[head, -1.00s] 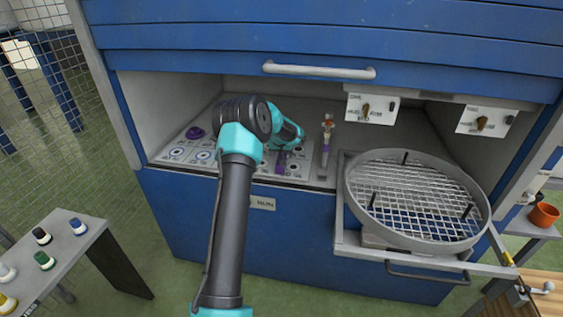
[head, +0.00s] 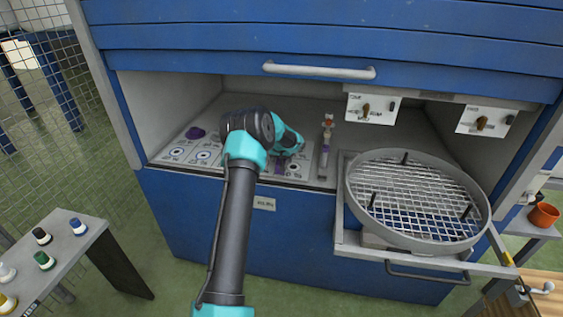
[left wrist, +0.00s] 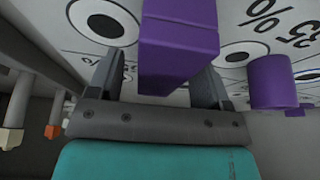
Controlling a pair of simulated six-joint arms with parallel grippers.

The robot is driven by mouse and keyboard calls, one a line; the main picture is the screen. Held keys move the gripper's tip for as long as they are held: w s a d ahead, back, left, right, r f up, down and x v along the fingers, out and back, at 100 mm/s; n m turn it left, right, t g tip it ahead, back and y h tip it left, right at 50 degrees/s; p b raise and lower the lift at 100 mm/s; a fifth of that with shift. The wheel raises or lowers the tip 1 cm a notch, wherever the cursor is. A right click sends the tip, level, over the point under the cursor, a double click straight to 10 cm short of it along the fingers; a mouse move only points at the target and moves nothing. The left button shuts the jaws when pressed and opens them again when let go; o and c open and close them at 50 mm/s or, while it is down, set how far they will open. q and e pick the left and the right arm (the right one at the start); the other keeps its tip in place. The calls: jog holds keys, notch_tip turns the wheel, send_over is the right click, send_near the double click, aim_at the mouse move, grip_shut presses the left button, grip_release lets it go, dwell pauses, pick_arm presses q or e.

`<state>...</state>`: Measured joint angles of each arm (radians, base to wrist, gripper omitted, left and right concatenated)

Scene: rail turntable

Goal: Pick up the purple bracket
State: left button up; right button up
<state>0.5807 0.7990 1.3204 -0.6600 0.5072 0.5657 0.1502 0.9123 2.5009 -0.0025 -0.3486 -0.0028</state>
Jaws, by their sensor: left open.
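The purple bracket (left wrist: 180,45) is a blocky purple piece in the left wrist view. It stands between the two fingers of my left gripper (left wrist: 155,85), which is open, with a finger on each side of it. Gaps show beside the fingers, and I cannot tell if either touches. In the head view a bit of purple (head: 280,169) shows just below my left gripper, whose fingers are mostly hidden by my arm. A second purple piece, a rounded one (left wrist: 270,80), stands to the right in the wrist view and at the panel's left in the head view (head: 196,132).
The marked white panel (head: 172,152) lies inside the blue cabinet's recess. A round mesh tray (head: 412,235) sits on a pulled-out drawer at right. A handled shutter (head: 318,70) hangs above.

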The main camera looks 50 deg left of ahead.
pick_arm(q)
jog(key=shift+f, duration=0.25)
dwell(0.3)
jog(key=shift+c, duration=0.3)
jog(key=c, duration=1.1)
jog(key=shift+r, duration=0.1)
jog(key=shift+c, duration=0.2)
jog(key=shift+r, duration=1.9)
jog(key=s+d+r, duration=0.1)
jog(key=s+d, duration=0.9)
jog(key=d, duration=0.2)
jog(key=shift+s+r, duration=0.3)
